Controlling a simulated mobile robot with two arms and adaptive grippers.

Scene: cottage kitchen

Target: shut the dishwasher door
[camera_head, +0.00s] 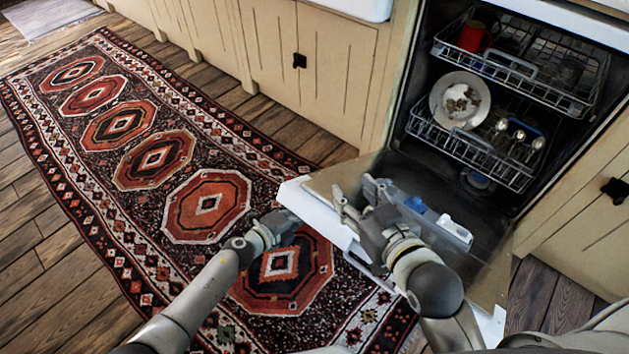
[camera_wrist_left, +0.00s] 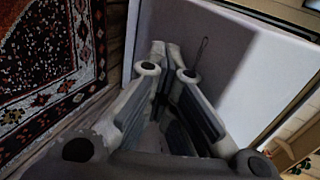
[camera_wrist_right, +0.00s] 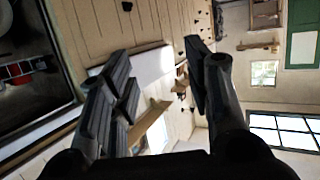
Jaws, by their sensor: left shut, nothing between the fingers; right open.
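The dishwasher door (camera_head: 326,178) hangs open and lowered in front of the dishwasher (camera_head: 400,135), its inner side facing up and its white edge toward the rug. My right gripper (camera_head: 356,198) is open and empty, over the door's inner side in the head view. In the right wrist view its fingers (camera_wrist_right: 155,55) are spread, with the dishwasher's opening at left. My left gripper (camera_head: 288,222) is shut and empty, beside the door's outer edge. In the left wrist view its closed fingers (camera_wrist_left: 166,50) are close to a white door panel (camera_wrist_left: 240,75); contact cannot be told.
The upper rack (camera_head: 520,75) holds a red mug (camera_head: 474,36); the lower rack (camera_head: 475,150) holds a dirty plate (camera_head: 460,100) and other dishes. Both racks appear inside the dishwasher. Beige cabinets (camera_head: 330,70) flank it. A patterned rug (camera_head: 205,205) covers clear floor at left.

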